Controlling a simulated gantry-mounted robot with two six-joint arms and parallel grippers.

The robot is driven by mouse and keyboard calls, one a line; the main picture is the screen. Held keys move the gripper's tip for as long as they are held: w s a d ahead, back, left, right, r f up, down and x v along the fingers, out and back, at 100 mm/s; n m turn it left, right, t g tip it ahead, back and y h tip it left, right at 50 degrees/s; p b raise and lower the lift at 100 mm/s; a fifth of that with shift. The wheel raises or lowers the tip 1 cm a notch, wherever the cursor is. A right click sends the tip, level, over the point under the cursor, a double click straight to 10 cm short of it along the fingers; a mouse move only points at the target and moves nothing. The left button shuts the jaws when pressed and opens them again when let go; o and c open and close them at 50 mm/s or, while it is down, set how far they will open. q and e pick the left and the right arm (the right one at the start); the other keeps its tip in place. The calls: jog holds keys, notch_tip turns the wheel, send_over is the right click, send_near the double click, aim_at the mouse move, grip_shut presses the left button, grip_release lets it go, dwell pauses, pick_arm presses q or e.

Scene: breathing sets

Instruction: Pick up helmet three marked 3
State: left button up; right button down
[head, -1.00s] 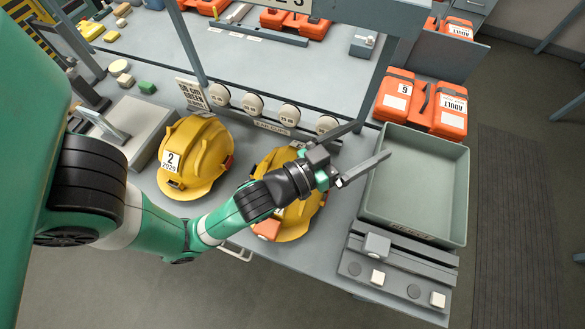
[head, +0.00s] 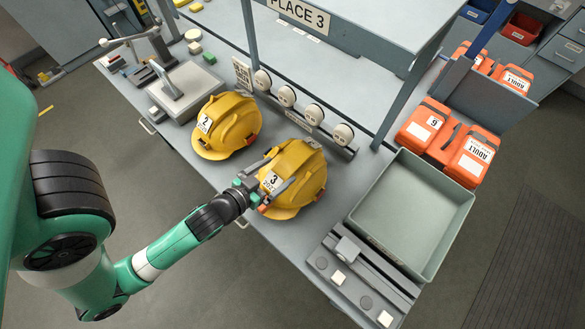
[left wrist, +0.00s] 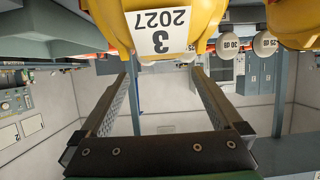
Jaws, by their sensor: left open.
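Helmet three (head: 300,165) is yellow, with a white label marked 3, and sits on the grey bench in the head view. My left gripper (head: 268,182) is open at the front of this helmet, its fingers near the label. In the left wrist view the helmet (left wrist: 205,18) appears upside down at the top, its label reading 3 and 2027. The open fingers (left wrist: 165,85) show empty space between them there, with the helmet beyond. I cannot tell whether a finger touches it. My right gripper is not seen.
A second yellow helmet (head: 238,118), marked 2, sits to the left. A grey-green tray (head: 412,210) lies to the right, with orange cases (head: 450,142) behind it. Several round white discs (head: 300,102) line the rack behind the helmets. A block with buttons (head: 350,285) is at the front right.

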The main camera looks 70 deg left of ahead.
aim_at(292, 161)
pick_arm(q)
jog(key=shift+s+f+x, duration=0.1)
jog(key=shift+f+x, duration=0.05)
jog(key=shift+x, duration=1.4)
jog(key=shift+s+f+x, duration=0.1)
jog(key=shift+s+x, duration=0.05)
jog(key=shift+x, duration=1.45)
jog(key=shift+a, duration=0.15)
jog(key=shift+c, duration=0.3)
jog(key=shift+r, duration=0.1)
grip_shut()
